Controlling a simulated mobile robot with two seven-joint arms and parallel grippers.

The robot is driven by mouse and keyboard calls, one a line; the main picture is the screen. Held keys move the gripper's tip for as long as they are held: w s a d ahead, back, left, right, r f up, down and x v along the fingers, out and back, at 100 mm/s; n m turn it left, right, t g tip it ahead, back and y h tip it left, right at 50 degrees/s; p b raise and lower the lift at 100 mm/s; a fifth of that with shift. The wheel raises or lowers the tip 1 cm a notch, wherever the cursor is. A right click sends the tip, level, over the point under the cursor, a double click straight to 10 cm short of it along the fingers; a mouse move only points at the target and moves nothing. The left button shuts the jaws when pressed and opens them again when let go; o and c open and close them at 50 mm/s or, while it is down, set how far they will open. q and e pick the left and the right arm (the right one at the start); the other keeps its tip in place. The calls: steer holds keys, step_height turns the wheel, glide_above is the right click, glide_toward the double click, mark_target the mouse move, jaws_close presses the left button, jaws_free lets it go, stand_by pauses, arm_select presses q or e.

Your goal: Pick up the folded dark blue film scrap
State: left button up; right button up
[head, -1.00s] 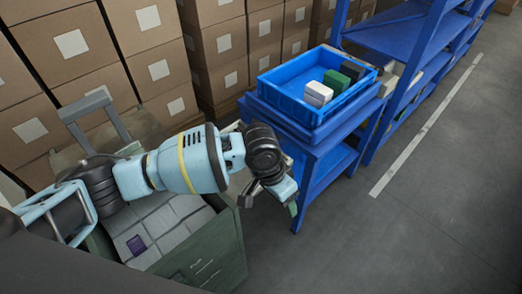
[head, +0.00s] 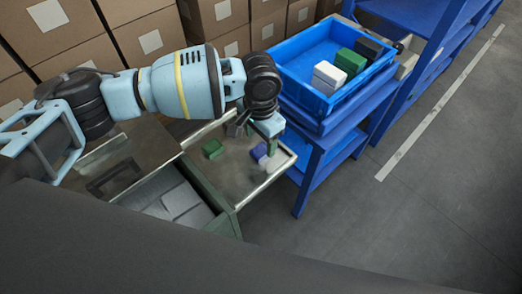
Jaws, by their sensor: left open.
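My left gripper (head: 255,131) hangs open over the metal tray top (head: 228,172), its fingers pointing down. A small blue piece (head: 259,150) lies just below the fingers, partly hidden by them; I cannot tell whether it is the folded film scrap. A white block (head: 271,161) lies against it, and a green block (head: 213,148) lies to the left on the same top. No contact between the fingers and these pieces can be made out. My right gripper is out of view.
A blue crate (head: 290,82) with white, green and black blocks stands on a blue stand (head: 316,160) at the right. A green-grey bin (head: 215,222) with pale contents is below, partly cut off by my body. Cardboard boxes line the back. The floor at right is clear.

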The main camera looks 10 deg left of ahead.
mark_target(259, 151)
arm_select(q)
steer(key=shift+w+a+f, duration=0.1)
steer(key=shift+f, duration=1.2)
steer(key=shift+w+a+f, duration=0.1)
steer(key=shift+f, duration=1.2)
steer(key=shift+c, duration=0.3)
steer(key=c, duration=1)
